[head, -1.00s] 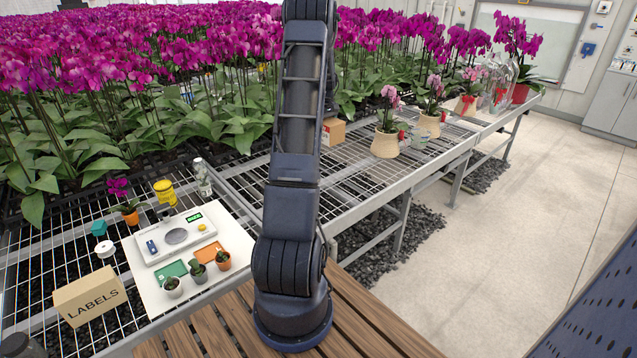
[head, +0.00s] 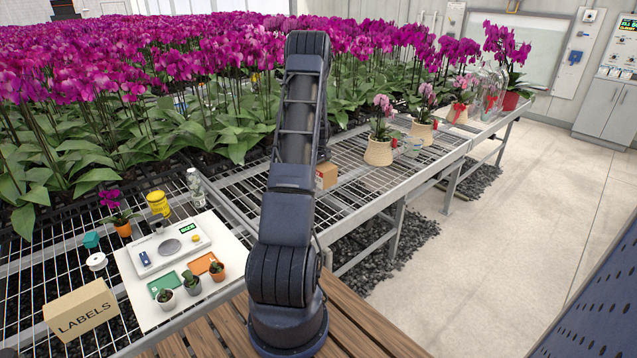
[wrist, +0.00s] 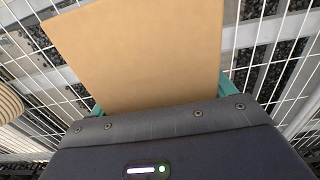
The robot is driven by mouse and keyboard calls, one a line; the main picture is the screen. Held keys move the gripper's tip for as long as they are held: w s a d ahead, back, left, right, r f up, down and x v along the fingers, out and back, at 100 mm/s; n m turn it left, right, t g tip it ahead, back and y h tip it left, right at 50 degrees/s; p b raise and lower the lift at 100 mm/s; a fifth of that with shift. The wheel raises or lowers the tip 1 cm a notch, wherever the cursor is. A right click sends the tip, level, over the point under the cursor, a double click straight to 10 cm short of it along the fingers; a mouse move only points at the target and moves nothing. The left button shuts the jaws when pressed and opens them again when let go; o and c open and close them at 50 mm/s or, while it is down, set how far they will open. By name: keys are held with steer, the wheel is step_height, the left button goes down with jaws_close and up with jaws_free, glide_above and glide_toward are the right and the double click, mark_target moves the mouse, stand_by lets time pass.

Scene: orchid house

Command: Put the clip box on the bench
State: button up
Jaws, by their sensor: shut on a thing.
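The clip box, a plain tan cardboard box (wrist: 140,55), fills the upper middle of the wrist view. My gripper (wrist: 163,97) is shut on it, with a teal finger showing at each side. In the head view the clip box (head: 327,175) shows only in part, beside my arm, which hides the rest and the gripper. The bench (head: 350,207) is a white wire mesh with a grey metal frame. The box is over this mesh; I cannot tell whether it touches it.
Several potted orchids (head: 379,152) stand farther along the bench. At left are a white board (head: 150,318) with a scale (head: 172,246) and small pots, and a LABELS box (head: 80,311). Bare mesh lies right of my arm. The right floor is clear.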

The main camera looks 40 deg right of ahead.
steer(key=shift+f, duration=2.6)
steer(key=shift+f, duration=0.1)
steer(key=o, duration=1.1)
steer(key=shift+o, duration=0.2)
step_height(320, 180, up, 12)
steer(key=shift+r, duration=0.15)
